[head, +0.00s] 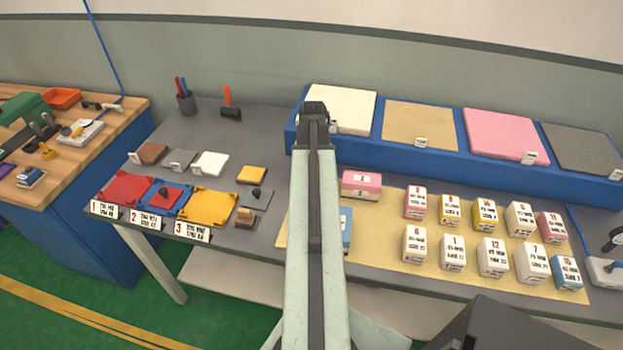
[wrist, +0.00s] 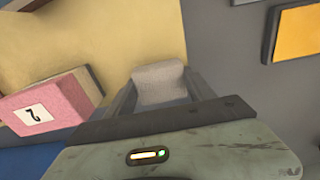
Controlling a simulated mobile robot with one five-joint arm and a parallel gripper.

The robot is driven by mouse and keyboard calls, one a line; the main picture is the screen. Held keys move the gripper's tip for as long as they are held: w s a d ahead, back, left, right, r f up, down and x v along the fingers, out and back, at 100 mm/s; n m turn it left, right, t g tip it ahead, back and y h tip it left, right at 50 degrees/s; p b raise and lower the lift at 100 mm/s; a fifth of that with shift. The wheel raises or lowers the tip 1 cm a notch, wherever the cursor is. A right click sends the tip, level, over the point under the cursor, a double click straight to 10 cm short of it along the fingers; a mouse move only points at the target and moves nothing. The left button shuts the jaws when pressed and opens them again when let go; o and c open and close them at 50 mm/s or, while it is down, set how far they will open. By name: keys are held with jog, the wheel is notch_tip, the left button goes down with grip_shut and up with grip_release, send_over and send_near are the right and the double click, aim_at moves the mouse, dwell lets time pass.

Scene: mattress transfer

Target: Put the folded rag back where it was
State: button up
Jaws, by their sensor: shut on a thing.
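In the wrist view my gripper (wrist: 160,88) is shut on a small pale grey, soft-edged piece (wrist: 160,76) that looks like the folded rag. It sits between the two fingers, with a beige mat and grey tabletop below it. I cannot tell whether it touches the surface. In the head view my arm hides the gripper and the held piece. A pink box (wrist: 45,100) with a number label is at the left in the wrist view; it also shows right of my arm in the head view (head: 362,182).
A beige mat (head: 390,278) holds several labelled boxes. Behind it a blue rack (head: 400,160) bears white, tan, pink and grey pads. Red, blue and yellow trays (head: 208,208), small coloured pads (head: 210,164) and a stamp (head: 245,216) lie left of my arm.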

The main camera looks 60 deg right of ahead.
jog(key=shift+f, duration=0.1)
jog(key=o, duration=1.2)
notch_tip(320, 180, up, 12)
jog(key=p, duration=1.2)
jog(key=shift+r, duration=0.2)
jog(key=shift+f, duration=0.1)
